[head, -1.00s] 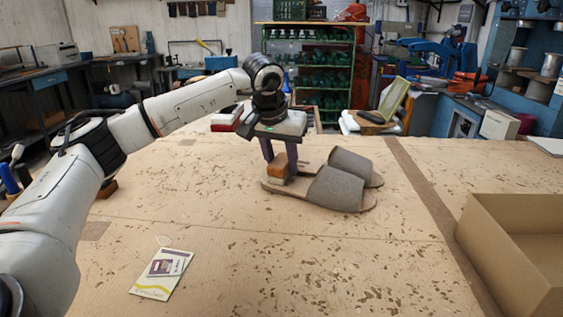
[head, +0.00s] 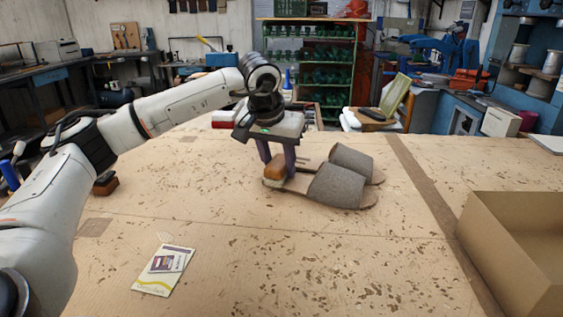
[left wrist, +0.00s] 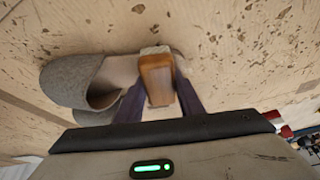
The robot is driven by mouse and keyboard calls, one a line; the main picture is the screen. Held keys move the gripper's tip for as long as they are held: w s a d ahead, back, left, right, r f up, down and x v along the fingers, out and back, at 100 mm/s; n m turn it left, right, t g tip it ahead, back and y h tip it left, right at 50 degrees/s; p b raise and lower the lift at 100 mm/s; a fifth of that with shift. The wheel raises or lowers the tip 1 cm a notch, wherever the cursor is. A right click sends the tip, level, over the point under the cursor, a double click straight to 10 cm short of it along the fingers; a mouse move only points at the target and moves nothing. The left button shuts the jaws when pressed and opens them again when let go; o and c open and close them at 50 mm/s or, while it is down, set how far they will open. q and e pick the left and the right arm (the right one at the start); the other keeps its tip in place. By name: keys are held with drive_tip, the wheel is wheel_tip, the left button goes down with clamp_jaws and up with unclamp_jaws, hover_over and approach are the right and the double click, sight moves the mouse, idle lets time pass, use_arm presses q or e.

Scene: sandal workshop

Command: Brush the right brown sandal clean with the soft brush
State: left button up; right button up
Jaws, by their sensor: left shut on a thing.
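Two sandals with grey-brown straps lie side by side, toes to the right, in the head view. The nearer sandal (head: 338,187) has its heel end under my left gripper (head: 276,161); the farther sandal (head: 353,163) lies just behind it. My left gripper is shut on the soft brush (head: 274,172), a brown wooden block. In the left wrist view the brush (left wrist: 157,80) sits between the fingers, pale bristles at its far end, over the heel part of a sandal (left wrist: 70,80). I cannot tell whether the bristles touch the sole. My right gripper is not in view.
A cardboard box (head: 480,235) stands at the right of the table. A leaflet (head: 163,270) lies at the front left. A brown block with a dark top (head: 105,184) sits beside my left arm. The table's front middle is clear.

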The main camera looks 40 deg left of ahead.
use_arm(q)
drive_tip(key=shift+s, duration=0.25)
idle(0.6)
drive_tip(key=shift+w+p, duration=0.15)
drive_tip(key=shift+p, duration=0.2)
drive_tip(key=shift+w+a+r+p, duration=0.1)
drive_tip(key=shift+w+a+p, duration=0.15)
drive_tip(key=shift+w+p, duration=0.4)
drive_tip(key=shift+w+a, duration=0.15)
drive_tip(key=shift+w, duration=0.3)
drive_tip(key=shift+p, duration=0.35)
drive_tip(key=shift+s+d, duration=0.25)
drive_tip(key=shift+s, duration=0.4)
drive_tip(key=shift+s+d, duration=0.2)
drive_tip(key=shift+s, duration=0.4)
